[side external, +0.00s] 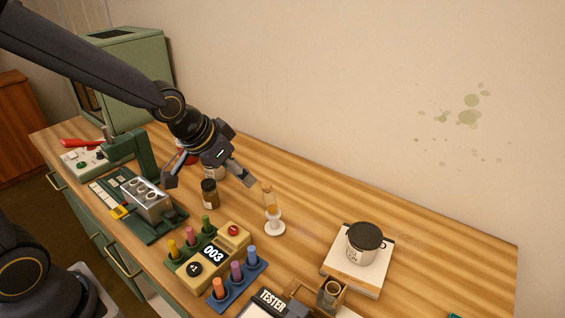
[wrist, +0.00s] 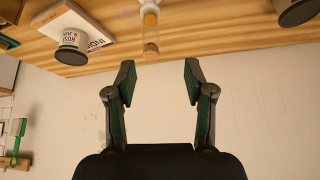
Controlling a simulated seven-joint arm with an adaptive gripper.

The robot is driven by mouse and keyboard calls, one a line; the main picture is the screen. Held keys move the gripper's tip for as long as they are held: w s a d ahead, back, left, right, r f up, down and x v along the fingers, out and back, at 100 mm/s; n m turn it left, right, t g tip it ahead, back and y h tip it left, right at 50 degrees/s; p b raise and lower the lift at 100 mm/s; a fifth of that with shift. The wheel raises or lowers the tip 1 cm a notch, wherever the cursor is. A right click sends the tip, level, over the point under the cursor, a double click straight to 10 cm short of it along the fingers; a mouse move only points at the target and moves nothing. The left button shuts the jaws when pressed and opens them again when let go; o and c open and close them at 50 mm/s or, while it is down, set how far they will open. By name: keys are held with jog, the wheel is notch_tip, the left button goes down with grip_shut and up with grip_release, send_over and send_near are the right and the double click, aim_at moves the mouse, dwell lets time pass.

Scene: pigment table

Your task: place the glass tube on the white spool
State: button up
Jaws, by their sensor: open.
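The glass tube (side external: 268,197), clear with amber-brown contents, stands roughly upright on top of the white spool (side external: 274,227) near the middle of the table. In the wrist view, the tube (wrist: 151,35) and the spool (wrist: 149,5) appear upside down at the top, end to end. My gripper (side external: 209,180) is open, with its fingers spread and nothing between them. It is above the table, to the left of the tube in the side view. In the wrist view, the tube lies just beyond the open fingertips (wrist: 160,76), clear of both.
A dark-lidded white pot (side external: 363,247) sits on a book (side external: 340,265) at right. A brown jar (side external: 209,194) stands below my gripper. The 003 device (side external: 212,262), blue rack (side external: 240,281) and metal block (side external: 146,200) occupy the front and left.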

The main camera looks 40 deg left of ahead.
jog(key=s+a+r+n, duration=0.1)
jog(key=s+a+r, duration=0.2)
jog(key=s, duration=0.5)
jog(key=s+a+r+n, duration=0.1)
jog(key=s+a+r, duration=0.2)
jog(key=s, duration=0.6)
notch_tip(320, 180, up, 2)
jog(key=shift+s+r+g+y, duration=0.1)
jog(key=shift+s+g+y, duration=0.1)
jog(key=shift+g+y, duration=0.2)
jog(key=shift+o, duration=0.3)
